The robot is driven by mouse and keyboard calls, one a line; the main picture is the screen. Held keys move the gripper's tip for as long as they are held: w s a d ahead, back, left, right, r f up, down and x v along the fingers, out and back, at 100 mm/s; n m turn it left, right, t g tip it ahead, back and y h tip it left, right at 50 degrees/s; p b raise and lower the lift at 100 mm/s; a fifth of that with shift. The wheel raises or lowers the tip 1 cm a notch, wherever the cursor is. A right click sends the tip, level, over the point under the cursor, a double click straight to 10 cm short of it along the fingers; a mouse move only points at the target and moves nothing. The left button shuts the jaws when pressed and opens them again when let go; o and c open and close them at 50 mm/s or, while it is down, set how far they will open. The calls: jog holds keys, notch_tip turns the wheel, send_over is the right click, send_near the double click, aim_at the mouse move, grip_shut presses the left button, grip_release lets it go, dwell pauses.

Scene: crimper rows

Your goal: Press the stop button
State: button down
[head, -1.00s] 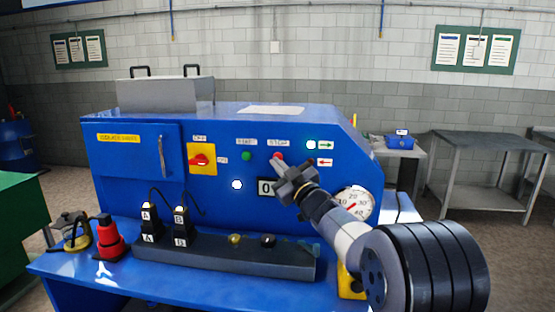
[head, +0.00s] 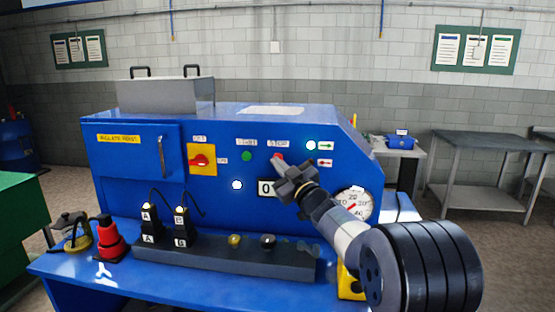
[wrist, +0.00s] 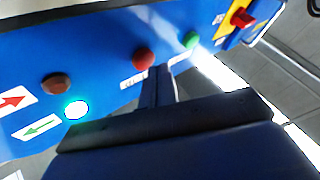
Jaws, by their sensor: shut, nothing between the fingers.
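The red stop button (head: 280,156) is on the upper front of the blue machine, under a STOP label. It also shows in the wrist view (wrist: 143,58) as a round red cap. My gripper (head: 277,163) is shut and empty, its narrow fingertips pointing at the panel right by the stop button. In the wrist view the closed fingers (wrist: 159,75) end just beside and below the red cap. I cannot tell whether they touch it. The fingers partly cover the button in the head view.
A green start button (head: 247,156) is left of the stop button. A red rotary switch on a yellow plate (head: 202,169) is further left. A lit lamp (head: 311,146), a counter (head: 264,188) and a dial gauge (head: 358,205) are nearby. A fixture bar (head: 220,255) lies on the ledge below.

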jog(key=shift+w+d, duration=0.15)
jog(key=shift+w, duration=0.4)
dwell(0.7)
jog(key=shift+s, duration=0.15)
jog(key=shift+s+a+b, duration=0.2)
jog(key=shift+s+b, duration=0.2)
jog(key=shift+s, duration=0.35)
jog(key=shift+s+a+b, duration=0.25)
jog(key=shift+s+b, duration=0.5)
jog(key=shift+s, duration=0.5)
jog(key=shift+s+a+b, duration=0.25)
jog(key=shift+s+b, duration=0.45)
jog(key=shift+s, duration=0.55)
jog(key=shift+w, duration=0.15)
